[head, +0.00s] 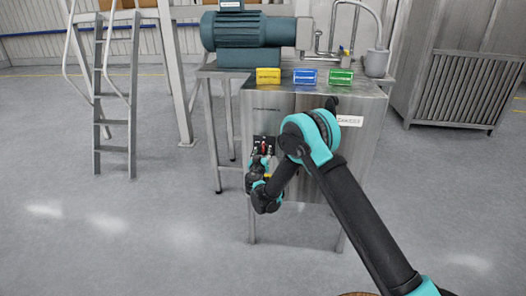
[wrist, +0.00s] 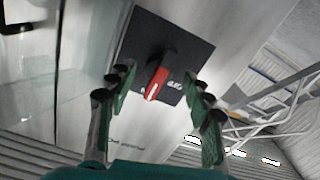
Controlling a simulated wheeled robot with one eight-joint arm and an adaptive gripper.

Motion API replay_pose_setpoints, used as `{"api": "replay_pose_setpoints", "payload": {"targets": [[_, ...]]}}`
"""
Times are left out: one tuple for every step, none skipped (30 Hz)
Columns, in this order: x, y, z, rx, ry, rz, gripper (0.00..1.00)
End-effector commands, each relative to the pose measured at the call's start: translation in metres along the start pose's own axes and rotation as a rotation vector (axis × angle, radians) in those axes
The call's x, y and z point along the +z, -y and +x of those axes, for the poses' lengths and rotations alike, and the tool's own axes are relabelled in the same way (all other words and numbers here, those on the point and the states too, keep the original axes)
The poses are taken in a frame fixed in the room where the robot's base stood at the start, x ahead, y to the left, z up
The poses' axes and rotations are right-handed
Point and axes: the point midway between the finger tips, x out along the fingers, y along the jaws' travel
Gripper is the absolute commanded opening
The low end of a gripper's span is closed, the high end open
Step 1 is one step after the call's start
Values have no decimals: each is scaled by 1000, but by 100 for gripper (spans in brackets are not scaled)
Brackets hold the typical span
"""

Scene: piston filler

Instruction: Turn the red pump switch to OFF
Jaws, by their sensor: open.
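The red pump switch (wrist: 157,83) is a red handle with a white mark on a black square plate (wrist: 150,35), fixed to the metal cabinet. In the wrist view it stands between the two fingers of my gripper (wrist: 155,90), which is open, with a gap on both sides. White lettering shows on the plate to the right of the handle, too blurred to read surely. In the head view the switch (head: 265,145) is small on the cabinet front, and my gripper (head: 262,158) is just in front of it, partly covering the plate.
A ladder (head: 113,100) stands at left and a slatted metal unit (head: 460,90) at right. The floor in front is clear.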

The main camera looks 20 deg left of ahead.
Motion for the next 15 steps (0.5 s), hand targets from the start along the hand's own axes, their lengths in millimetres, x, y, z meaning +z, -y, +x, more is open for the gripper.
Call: {"api": "replay_pose_setpoints", "payload": {"targets": [[0, 0, 5, 1, 0, 0, 51], [0, -1, 7, 1, 0, 0, 51], [0, -1, 9, 2, 0, 0, 51], [0, -1, 10, 2, 0, 0, 51], [0, -1, 11, 2, 0, 0, 51], [0, -1, 12, 2, 0, 0, 51], [0, -1, 13, 1, 0, 0, 51], [0, -1, 13, 1, 0, 0, 51], [0, -1, 13, 1, 0, 0, 51], [0, -1, 13, 1, 0, 0, 51], [0, -1, 13, 1, 0, 0, 51], [0, -1, 13, 1, 0, 0, 51], [0, -1, 13, 1, 0, 0, 51], [0, -1, 13, 1, 0, 0, 50], [0, -1, 12, 1, 0, 0, 45]]}}
